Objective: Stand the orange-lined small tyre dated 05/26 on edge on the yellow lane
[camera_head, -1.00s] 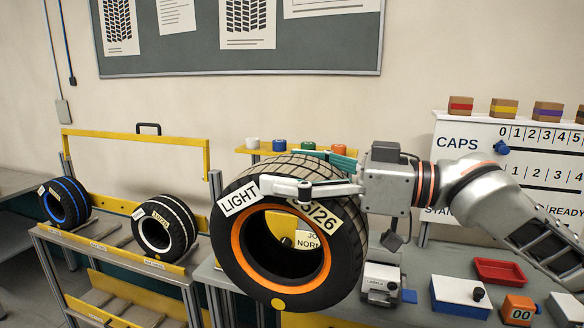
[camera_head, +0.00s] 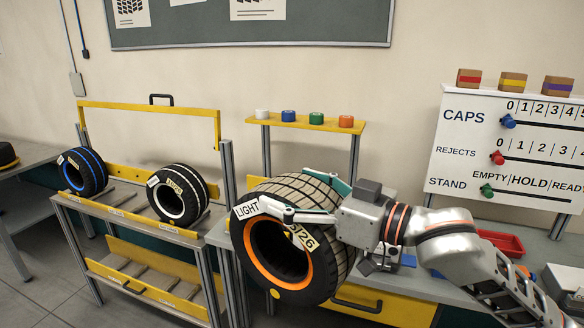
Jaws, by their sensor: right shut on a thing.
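The orange-lined small tyre (camera_head: 310,190) is upright at the centre, its face towards me and slightly left. My right gripper (camera_head: 285,190) is shut on the tyre's upper rim, one finger across the sidewall and the teal one behind over the tread. The tyre hangs in front of the bench; its underside contact is not clear. The yellow-edged rack (camera_head: 130,215) at the left holds a blue-lined tyre (camera_head: 86,155) and a white-lined tyre (camera_head: 160,210), both on edge. Which lane is the yellow one is unclear. My left gripper is out of view.
A raised yellow bar (camera_head: 150,108) spans the rack's back. A yellow shelf (camera_head: 310,123) with several coloured caps stands behind the tyre. A CAPS/REJECTS/STAND board (camera_head: 470,150) and a red tray (camera_head: 503,243) are at the right. Another tyre (camera_head: 6,155) shows at the far left.

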